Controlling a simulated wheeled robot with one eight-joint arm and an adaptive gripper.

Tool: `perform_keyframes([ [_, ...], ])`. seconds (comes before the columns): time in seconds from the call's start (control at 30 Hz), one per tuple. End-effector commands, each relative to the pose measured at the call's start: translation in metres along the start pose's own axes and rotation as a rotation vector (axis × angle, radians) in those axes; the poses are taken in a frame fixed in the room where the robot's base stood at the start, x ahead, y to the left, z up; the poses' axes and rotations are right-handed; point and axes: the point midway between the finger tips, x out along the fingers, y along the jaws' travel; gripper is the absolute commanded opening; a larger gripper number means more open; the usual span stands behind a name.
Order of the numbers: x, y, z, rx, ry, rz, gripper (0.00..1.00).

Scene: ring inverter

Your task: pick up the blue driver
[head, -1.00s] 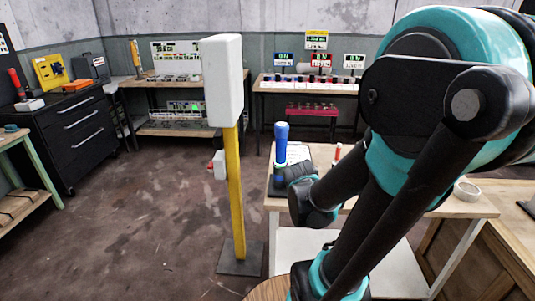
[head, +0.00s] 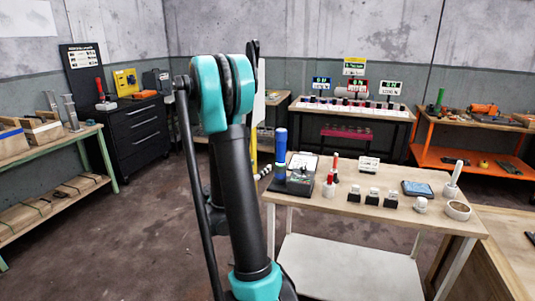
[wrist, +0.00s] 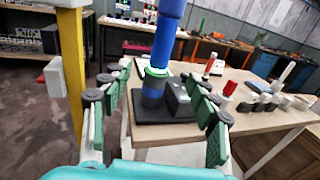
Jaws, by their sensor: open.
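The blue driver (head: 281,148) stands upright at the left end of the wooden table, just right of my arm in the head view. In the wrist view the blue driver (wrist: 166,42) rises from a black base (wrist: 150,139), with a pale green-white ring near its lower part. My gripper (wrist: 157,90) is open, with its green-padded fingers spread to either side of the driver's line. The driver appears beyond the fingertips, and no contact shows. The driver's top is cut off in the wrist view. My arm hides the gripper in the head view.
A yellow post (wrist: 74,75) with a white box stands left of the gripper. Right of the driver, the wooden table (head: 340,202) carries a red-handled tool (head: 335,165), small black blocks and a white bowl (head: 457,210). An orange bench (head: 460,157) stands at the back right.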

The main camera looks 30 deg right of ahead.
Motion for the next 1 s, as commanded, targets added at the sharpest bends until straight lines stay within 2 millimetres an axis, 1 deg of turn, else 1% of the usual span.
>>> perform_keyframes([
  [0.17, 0.029, -0.002, 0.000, -0.003, -0.001, -0.005, 0.60],
  [0.4, 0.077, -0.002, 0.000, 0.000, 0.000, -0.005, 0.60],
  [0.53, 0.100, -0.002, 0.000, 0.000, 0.001, -0.004, 0.60],
  [0.6, 0.108, -0.002, 0.000, 0.000, 0.001, -0.003, 0.60],
  [0.7, 0.116, -0.001, 0.000, 0.001, 0.001, -0.002, 0.60],
  [0.87, 0.122, -0.002, 0.001, 0.001, 0.001, -0.002, 0.60],
  [1.0, 0.136, -0.005, 0.002, 0.001, 0.001, -0.003, 0.60],
])
